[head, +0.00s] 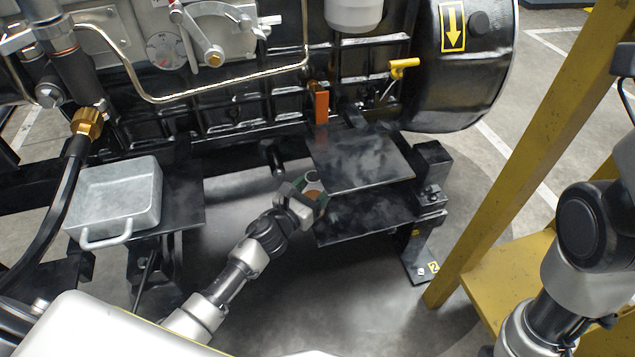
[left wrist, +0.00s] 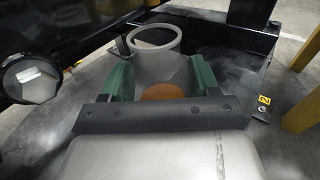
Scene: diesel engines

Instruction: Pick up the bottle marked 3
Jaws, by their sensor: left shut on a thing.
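My left gripper (head: 309,187) is in the middle of the head view, in front of the black plates beside the engine. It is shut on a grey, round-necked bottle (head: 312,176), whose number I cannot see. In the left wrist view the bottle (left wrist: 158,55) stands between the two green finger pads, its open round mouth towards the camera. An orange round patch (left wrist: 162,92) shows low between the pads. The bottle's lower part is hidden by the gripper. My right arm shows at the right edge of the head view, but its gripper is out of frame.
Two black plates, an upper (head: 362,160) and a lower (head: 365,215), are right of the gripper. A grey handled tray (head: 117,190) sits on the left black plate (head: 183,200). A yellow frame (head: 530,150) stands at right. Open floor (head: 310,300) lies in front.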

